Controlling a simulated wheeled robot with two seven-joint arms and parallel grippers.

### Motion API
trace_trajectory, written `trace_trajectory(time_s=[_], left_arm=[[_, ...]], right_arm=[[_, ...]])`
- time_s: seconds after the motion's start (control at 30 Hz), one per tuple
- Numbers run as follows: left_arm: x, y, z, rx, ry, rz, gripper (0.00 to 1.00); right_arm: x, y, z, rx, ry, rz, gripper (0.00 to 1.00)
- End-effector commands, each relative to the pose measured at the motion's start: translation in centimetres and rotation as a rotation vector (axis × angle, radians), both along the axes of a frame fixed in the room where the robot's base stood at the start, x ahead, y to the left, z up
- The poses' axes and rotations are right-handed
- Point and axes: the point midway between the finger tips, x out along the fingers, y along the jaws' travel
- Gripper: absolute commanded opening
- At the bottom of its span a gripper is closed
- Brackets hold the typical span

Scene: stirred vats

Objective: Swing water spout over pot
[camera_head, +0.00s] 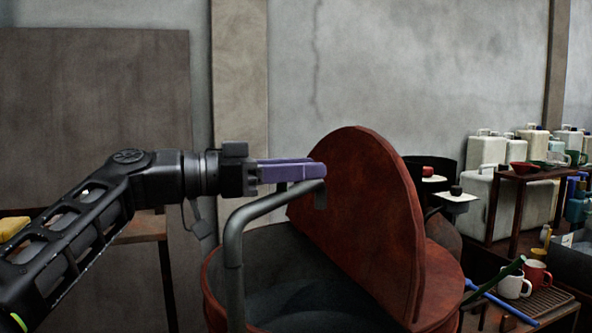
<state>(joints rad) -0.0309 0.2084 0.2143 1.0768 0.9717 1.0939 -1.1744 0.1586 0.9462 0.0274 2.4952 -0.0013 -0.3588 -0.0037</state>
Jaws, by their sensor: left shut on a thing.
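The water spout (262,207) is a grey bent pipe. It rises at the near left of the pot and bends right, with its downturned end over the pot's opening. The pot (213,296) is a large red-brown vat, dark inside. Its half-round red lid (362,215) stands upright across it, just right of the spout's end. My left gripper (318,170) has purple fingers and reaches in from the left. It is shut on the spout near the downturned end; the contact is partly hidden behind the fingers. My right gripper is not in view.
A wooden table (143,232) stands at the left with a yellow thing (12,228) on it. At the right are a low wooden table (540,172), several pale canisters, a white mug (513,287) and a red mug (537,274). A concrete wall closes the back.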

Motion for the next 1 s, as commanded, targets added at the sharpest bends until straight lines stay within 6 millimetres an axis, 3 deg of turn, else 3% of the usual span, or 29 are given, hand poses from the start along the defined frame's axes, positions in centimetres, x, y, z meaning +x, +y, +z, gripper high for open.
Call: trace_trajectory(time_s=[0.1,0.13,0.4,0.77,1.0], left_arm=[[0.0,0.0,0.0,0.0,-0.001,0.0,0.0],[0.0,0.0,0.0,0.0,-0.001,0.0,0.33],[0.0,0.0,0.0,0.0,-0.001,0.0,0.54],[-0.2,0.6,-0.1,0.0,-0.001,0.002,0.54],[-1.4,3.7,-0.1,0.0,-0.001,0.005,0.54]], right_arm=[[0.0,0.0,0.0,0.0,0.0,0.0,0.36],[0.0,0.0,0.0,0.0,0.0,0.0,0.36],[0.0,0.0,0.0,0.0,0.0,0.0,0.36],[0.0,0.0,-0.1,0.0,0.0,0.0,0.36],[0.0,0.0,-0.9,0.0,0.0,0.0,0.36]])
